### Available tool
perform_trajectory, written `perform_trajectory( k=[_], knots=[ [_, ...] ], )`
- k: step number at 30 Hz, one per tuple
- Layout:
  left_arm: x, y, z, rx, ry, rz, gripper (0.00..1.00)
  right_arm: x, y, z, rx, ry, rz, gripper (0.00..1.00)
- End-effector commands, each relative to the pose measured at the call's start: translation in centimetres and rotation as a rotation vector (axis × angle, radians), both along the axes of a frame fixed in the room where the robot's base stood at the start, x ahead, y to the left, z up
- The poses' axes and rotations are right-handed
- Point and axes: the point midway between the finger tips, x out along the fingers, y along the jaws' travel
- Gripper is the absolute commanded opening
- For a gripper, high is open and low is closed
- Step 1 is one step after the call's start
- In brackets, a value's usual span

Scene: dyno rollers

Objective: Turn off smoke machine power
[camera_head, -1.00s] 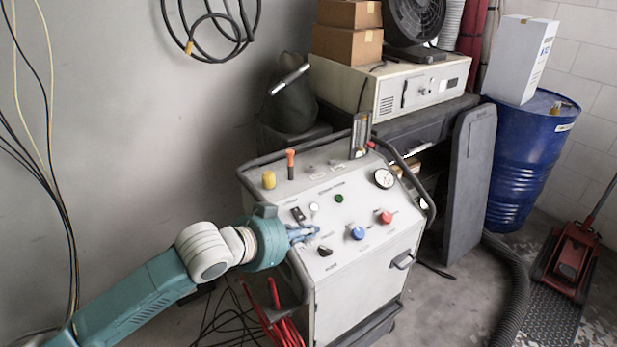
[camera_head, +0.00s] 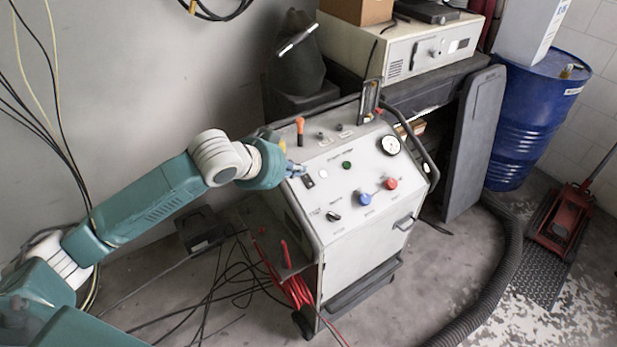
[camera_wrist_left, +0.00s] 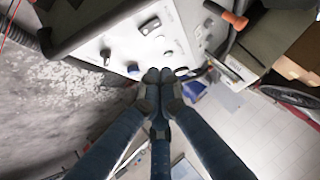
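The smoke machine is a white wheeled cabinet (camera_head: 365,262) with a sloped control panel. Near the panel's upper left is a small black rocker switch (camera_head: 308,181), with a white round button (camera_head: 323,173) beside it. My left gripper (camera_head: 298,169) is at the panel's left edge, just above and left of that switch; I cannot tell whether it touches the panel. In the left wrist view the left gripper's fingertips (camera_wrist_left: 161,76) are together and empty, with a rocker switch (camera_wrist_left: 150,25) on the white panel beyond them. My right gripper is not in view.
The panel also carries a black knob (camera_head: 333,216), blue knob (camera_head: 364,199), red knob (camera_head: 391,183), green button (camera_head: 347,165), gauge (camera_head: 391,145) and orange-tipped lever (camera_head: 300,125). Cables lie on the floor at left. A thick hose (camera_head: 498,290) and blue drum (camera_head: 535,120) stand right.

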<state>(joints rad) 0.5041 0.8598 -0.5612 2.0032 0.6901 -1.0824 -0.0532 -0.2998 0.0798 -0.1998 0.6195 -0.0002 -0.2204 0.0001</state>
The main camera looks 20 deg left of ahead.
Motion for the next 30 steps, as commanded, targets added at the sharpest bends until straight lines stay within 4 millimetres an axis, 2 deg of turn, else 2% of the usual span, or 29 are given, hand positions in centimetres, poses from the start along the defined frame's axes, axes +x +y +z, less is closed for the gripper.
perform_trajectory(
  k=[13,16,21,30],
  knots=[
    [6.3,-2.2,-6.0,0.001,0.004,0.0,0.0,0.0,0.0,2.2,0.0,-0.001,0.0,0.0],
    [6.5,-1.5,-7.5,0.002,0.004,0.001,0.0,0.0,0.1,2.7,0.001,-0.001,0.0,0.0],
    [6.8,-1.1,-9.0,0.001,0.002,-0.001,0.0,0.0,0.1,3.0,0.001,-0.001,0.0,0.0],
    [6.9,-1.0,-9.5,0.001,0.0,-0.002,0.0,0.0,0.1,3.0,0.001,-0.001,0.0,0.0]
  ],
)
